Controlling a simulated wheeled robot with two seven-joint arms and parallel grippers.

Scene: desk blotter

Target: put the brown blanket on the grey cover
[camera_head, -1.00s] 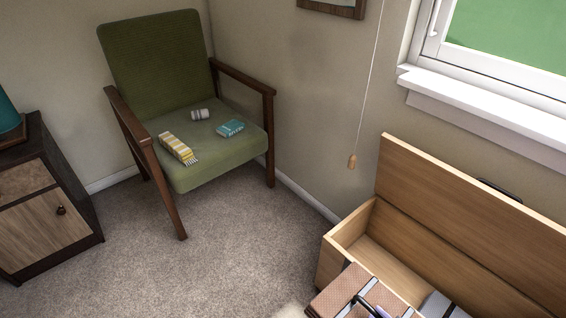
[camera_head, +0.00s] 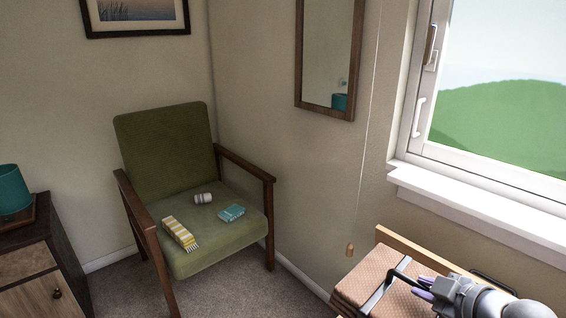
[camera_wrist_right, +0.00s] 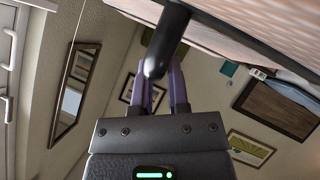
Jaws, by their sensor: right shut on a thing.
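The brown blanket (camera_head: 372,281) is a folded, textured bundle with a strap and a black carrying handle, at the lower right of the head view. My right gripper (camera_head: 424,287), with purple fingers, is shut on that handle and holds the bundle up in front of the wooden chest. In the right wrist view the black handle runs between the fingers (camera_wrist_right: 163,88), and the blanket (camera_wrist_right: 270,30) fills the upper right. No grey cover can be made out now. My left gripper is out of view.
The chest's raised lid edge (camera_head: 405,247) shows behind the bundle, below the white window sill (camera_head: 480,200). A pull cord with a wooden knob (camera_head: 349,249) hangs close to the bundle's left. A green armchair (camera_head: 225,240) with small items stands left.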

